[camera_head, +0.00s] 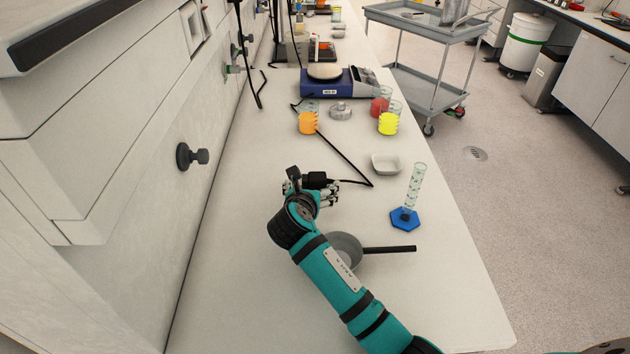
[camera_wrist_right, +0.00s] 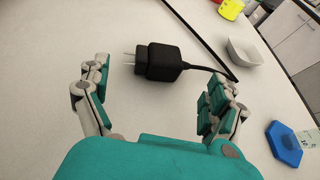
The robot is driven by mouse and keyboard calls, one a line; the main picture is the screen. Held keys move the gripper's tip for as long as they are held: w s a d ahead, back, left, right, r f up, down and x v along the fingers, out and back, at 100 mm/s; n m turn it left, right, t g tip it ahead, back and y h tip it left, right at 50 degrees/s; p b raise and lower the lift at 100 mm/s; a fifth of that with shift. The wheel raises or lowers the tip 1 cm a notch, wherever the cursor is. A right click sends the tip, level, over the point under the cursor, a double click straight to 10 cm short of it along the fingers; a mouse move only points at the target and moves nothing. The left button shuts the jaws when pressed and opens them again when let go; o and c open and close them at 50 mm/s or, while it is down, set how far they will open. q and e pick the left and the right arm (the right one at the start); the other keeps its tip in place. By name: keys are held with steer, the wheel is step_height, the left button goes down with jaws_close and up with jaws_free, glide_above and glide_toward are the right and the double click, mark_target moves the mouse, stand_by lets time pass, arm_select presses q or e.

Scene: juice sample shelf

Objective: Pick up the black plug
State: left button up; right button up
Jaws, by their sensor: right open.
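The black plug (camera_head: 317,180) lies on the white bench top, partly hidden by my right gripper in the head view. The wrist view shows the plug (camera_wrist_right: 160,62) whole, its two prongs pointing left and its cord leaving to the right. My right gripper (camera_wrist_right: 163,80) is open and empty. Its two fingers stand apart on either side of the plug's near end, with the plug just ahead between them, and I see no contact. In the head view my right gripper (camera_head: 322,190) is low over the bench. My left gripper is not in view.
The black cord (camera_head: 345,158) runs back toward the blue balance (camera_head: 335,84). A white dish (camera_head: 386,164), a graduated cylinder (camera_head: 411,196) on a blue base and a grey pan (camera_head: 346,246) stand nearby. Orange (camera_head: 307,122) and yellow (camera_head: 388,123) beakers stand farther back.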

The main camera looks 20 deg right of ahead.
mark_target(313, 182)
steer(key=x, duration=0.5)
steer(key=shift+w+r+p, duration=0.15)
steer(key=shift+p, duration=0.15)
steer(key=shift+c, duration=0.4)
steer(key=c, duration=1)
